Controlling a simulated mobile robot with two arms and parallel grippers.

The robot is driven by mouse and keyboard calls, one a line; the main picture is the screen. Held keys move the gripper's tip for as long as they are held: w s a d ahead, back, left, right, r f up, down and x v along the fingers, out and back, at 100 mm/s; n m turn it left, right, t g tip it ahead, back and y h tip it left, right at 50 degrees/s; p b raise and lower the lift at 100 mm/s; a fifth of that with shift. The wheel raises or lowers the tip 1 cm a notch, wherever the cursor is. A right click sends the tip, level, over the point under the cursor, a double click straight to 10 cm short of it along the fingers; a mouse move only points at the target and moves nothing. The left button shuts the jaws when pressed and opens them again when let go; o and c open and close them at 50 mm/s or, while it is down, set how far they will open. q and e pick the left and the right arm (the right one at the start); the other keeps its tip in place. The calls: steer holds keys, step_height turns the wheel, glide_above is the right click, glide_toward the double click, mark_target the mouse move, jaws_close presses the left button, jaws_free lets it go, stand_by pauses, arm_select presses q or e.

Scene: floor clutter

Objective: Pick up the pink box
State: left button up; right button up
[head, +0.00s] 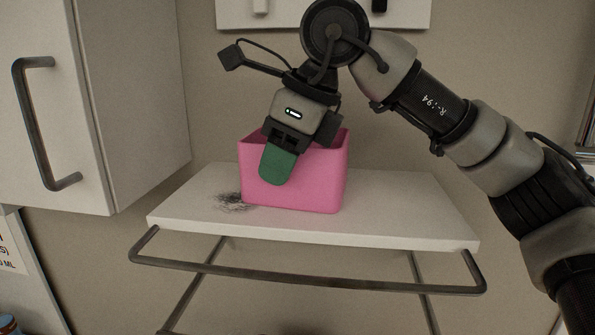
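The pink box (312,185) is an open-topped bin standing upright on a white shelf (400,205). My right gripper (279,164) comes down over the left part of the box from above. One green finger pad shows in front of the box's near wall, hiding part of it and its rim. The other finger is hidden, so I cannot tell whether the gripper is closed on the wall. The inside of the box is mostly hidden. My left gripper is out of view.
A metal rail (300,278) runs below the shelf's front edge. A white cabinet (130,110) with a dark handle (45,125) stands at the left. A dark smudge (235,202) marks the shelf left of the box. The shelf's right side is clear.

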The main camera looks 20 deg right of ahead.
steer(key=shift+f, duration=0.25)
jaws_close()
stand_by(0.3)
